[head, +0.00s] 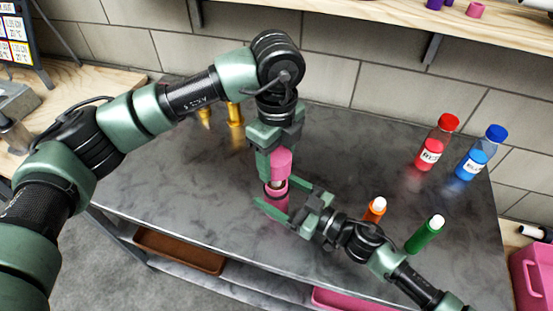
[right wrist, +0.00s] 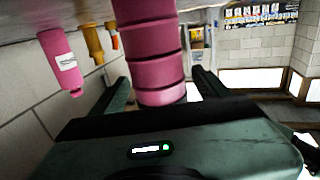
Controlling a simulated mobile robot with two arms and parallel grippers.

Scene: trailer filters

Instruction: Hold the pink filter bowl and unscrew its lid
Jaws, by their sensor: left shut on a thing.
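The pink filter bowl (head: 281,204) stands upright on the grey worktop; in the right wrist view it is a wide ridged pink column (right wrist: 157,50). Above it is a pink lid piece (head: 281,161), with a narrow metallic part showing between them. My left gripper (head: 277,165) points down from above and is shut on the lid piece. My right gripper (head: 283,198) comes in from the right, its fingers on either side of the bowl. In the right wrist view these fingers (right wrist: 160,88) are spread, with a gap at the right. The gripper partly hides the bowl.
Brass-coloured fittings (head: 235,115) stand behind, left of my left gripper. An orange bottle (head: 374,210) and a green bottle (head: 421,236) stand near my right arm. Red (head: 432,148) and blue (head: 477,158) bottles stand farther right. A pink labelled item (right wrist: 63,62) shows in the right wrist view.

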